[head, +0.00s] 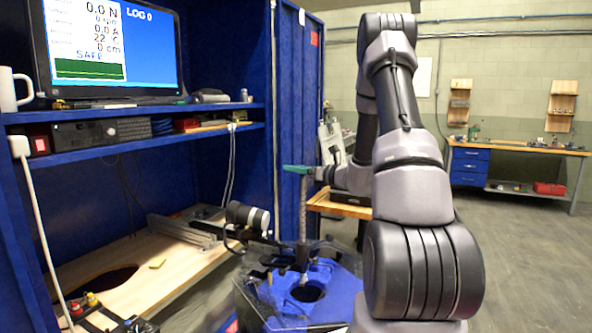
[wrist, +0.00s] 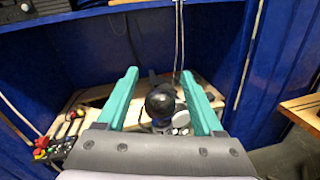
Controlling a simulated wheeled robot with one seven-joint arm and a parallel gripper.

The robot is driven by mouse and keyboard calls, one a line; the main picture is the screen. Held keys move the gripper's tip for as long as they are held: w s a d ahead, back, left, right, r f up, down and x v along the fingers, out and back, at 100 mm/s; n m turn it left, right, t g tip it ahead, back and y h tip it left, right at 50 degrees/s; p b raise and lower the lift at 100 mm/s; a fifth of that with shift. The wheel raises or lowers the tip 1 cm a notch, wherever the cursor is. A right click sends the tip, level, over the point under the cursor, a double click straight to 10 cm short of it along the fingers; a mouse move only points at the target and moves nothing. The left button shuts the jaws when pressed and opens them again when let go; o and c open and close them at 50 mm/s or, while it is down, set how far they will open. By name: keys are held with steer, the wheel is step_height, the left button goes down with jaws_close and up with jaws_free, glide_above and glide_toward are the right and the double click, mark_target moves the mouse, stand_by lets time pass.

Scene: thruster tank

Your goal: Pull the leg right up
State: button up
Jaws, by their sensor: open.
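The leg (head: 303,222) is a slim dark grey upright tube over the blue tank (head: 262,312). Its lower end is near a dark round opening in the tank top. My gripper (head: 298,169) is level at the top of the leg, its teal fingers pointing left. In the wrist view my gripper (wrist: 163,90) is open, the fingers wide apart. A black rounded end (wrist: 160,102) shows between them, with clear gaps on both sides. I cannot tell whether it is the top of the leg, or how deep it sits between the fingers.
A black motor-like cylinder (head: 247,215) with a pale band sticks out left of the leg. A wooden bench top (head: 125,272) with a dark hole lies at left, under the blue shelf (head: 140,139) with a monitor (head: 112,48). Open floor lies at right.

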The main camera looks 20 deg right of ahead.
steer(key=v, duration=1)
steer(key=shift+s+d, duration=0.1)
steer(key=shift+s, duration=0.05)
steer(key=s+a+r+n+g+y, duration=0.1)
steer(key=s+a+r+n+g, duration=0.3)
steer(key=s+a+n+g, duration=0.35)
steer(key=s+a+r+n+g, duration=0.4)
steer(key=s+a+n, duration=0.35)
steer(key=a, duration=0.35)
steer(key=s+d+r+n+t+h, duration=0.1)
steer(key=s+r+n+t+h, duration=0.1)
steer(key=s+r+n+h, duration=0.1)
steer(key=s+d+r+n+t+h, duration=0.1)
steer(key=s+d+r+n+h, duration=0.1)
steer(key=s+r+n+h, duration=0.2)
steer(key=s+n+h, duration=0.2)
steer(key=s+n, duration=0.2)
steer(key=n, duration=0.1)
steer(key=shift+s+d+t, duration=0.3)
steer(key=shift+s+t, duration=0.05)
stand_by(0.9)
